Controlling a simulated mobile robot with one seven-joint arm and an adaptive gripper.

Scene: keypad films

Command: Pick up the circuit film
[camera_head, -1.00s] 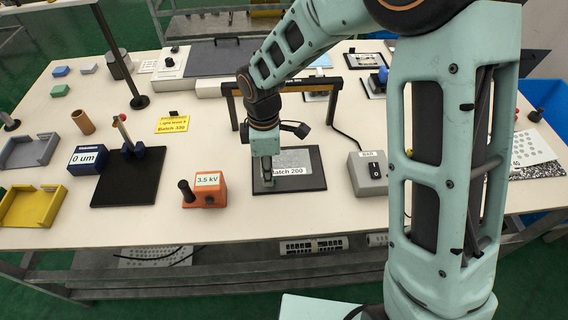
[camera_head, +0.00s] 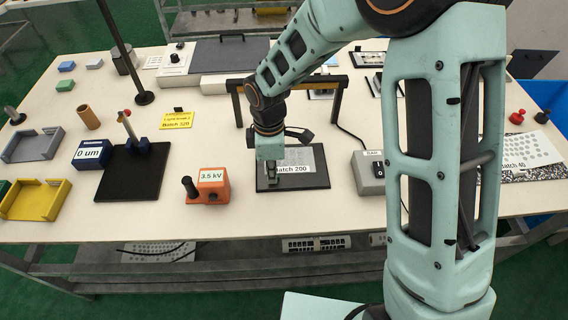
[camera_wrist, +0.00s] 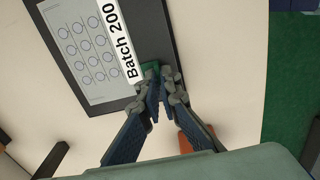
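A pale grey film (camera_head: 298,157) with a grid of round outlines lies on a black plate (camera_head: 319,179) near the front middle of the table. In the wrist view the film (camera_wrist: 85,45) carries a white "Batch 200" label (camera_wrist: 121,40), and a small green piece (camera_wrist: 150,69) shows at its edge. My gripper (camera_wrist: 163,82) is low over the front left of the plate (camera_wrist: 110,105), its fingertips close together beside the green piece. Whether they pinch it I cannot tell. My gripper (camera_head: 270,180) covers the plate's left part in the head view.
An orange "3.5 kV" block (camera_head: 213,186) stands left of the plate, and a grey switch box (camera_head: 369,172) right of it. A dark frame (camera_head: 334,83) arches behind. A white dotted sheet (camera_head: 530,149) lies at the right. Bare table lies in front of the plate.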

